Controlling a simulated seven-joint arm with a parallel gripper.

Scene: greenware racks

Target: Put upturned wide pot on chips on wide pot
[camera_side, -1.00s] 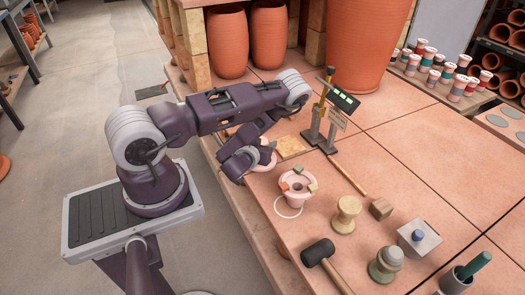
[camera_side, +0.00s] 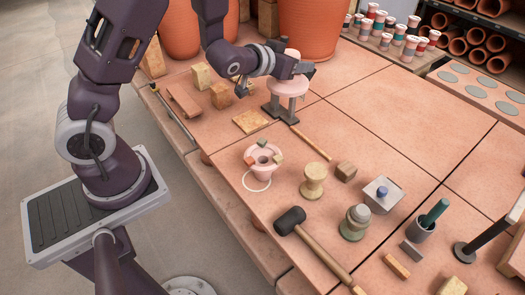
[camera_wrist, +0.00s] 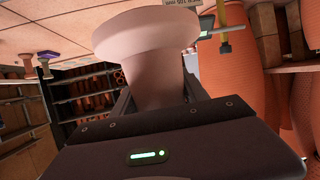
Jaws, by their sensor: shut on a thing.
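The wide pot (camera_side: 264,169) is pale pink and stands upright on the tiled bench in the side view. Small coloured chips (camera_side: 277,159) sit spaced around its rim. A thin white ring lies at its foot. My gripper (camera_side: 291,70) is shut on another pale pink pot (camera_side: 288,88), held in the air well behind and above the standing pot. The held pot is upturned, its wide end lower. The wrist view shows the held pot (camera_wrist: 150,45) between the fingers, which are mostly hidden.
A grey stand (camera_side: 284,112) is below and partly behind the held pot. A wooden stick (camera_side: 312,143), a spool-shaped block (camera_side: 314,181), a mallet (camera_side: 290,220) and other small items lie right and in front of the standing pot. Large terracotta pots (camera_side: 307,30) stand at the back.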

